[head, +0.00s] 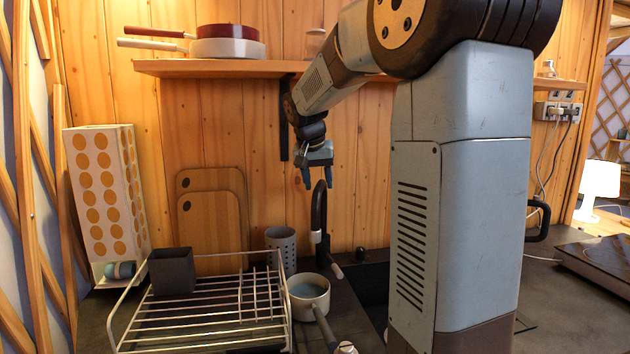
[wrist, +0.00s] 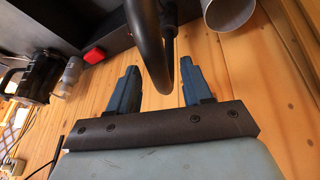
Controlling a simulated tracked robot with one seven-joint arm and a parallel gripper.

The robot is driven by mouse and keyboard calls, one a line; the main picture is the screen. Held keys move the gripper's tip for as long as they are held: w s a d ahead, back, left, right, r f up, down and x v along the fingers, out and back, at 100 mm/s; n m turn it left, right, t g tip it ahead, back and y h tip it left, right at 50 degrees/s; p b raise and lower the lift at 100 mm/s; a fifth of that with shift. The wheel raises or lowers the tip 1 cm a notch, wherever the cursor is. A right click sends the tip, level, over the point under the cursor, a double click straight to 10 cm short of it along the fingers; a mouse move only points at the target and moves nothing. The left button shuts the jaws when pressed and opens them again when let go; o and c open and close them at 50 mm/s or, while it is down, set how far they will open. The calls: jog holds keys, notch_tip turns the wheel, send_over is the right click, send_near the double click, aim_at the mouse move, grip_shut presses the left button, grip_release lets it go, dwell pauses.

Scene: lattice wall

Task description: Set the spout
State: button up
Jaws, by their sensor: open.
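The black faucet spout (head: 318,212) rises behind the counter in the head view, curving over at its top with a grey tip hanging forward. In the wrist view the spout's black curved tube (wrist: 149,45) crosses the gap between my fingers. My gripper (head: 319,186) points down at the top of the spout. In the wrist view my gripper (wrist: 159,66) has its two blue fingers spread apart, one on each side of the tube, and holds nothing. I cannot tell whether a finger touches the spout. The dark sink (head: 371,285) is partly hidden by my arm column.
A grey perforated utensil cup (head: 281,248) stands just left of the spout. A white pot (head: 308,297) and wire dish rack (head: 200,318) stand in front. A shelf (head: 215,69) with pans is above. Cutting boards (head: 212,225) lean on the wall.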

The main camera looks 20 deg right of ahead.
grip_shut()
dwell(0.3)
dwell(0.3)
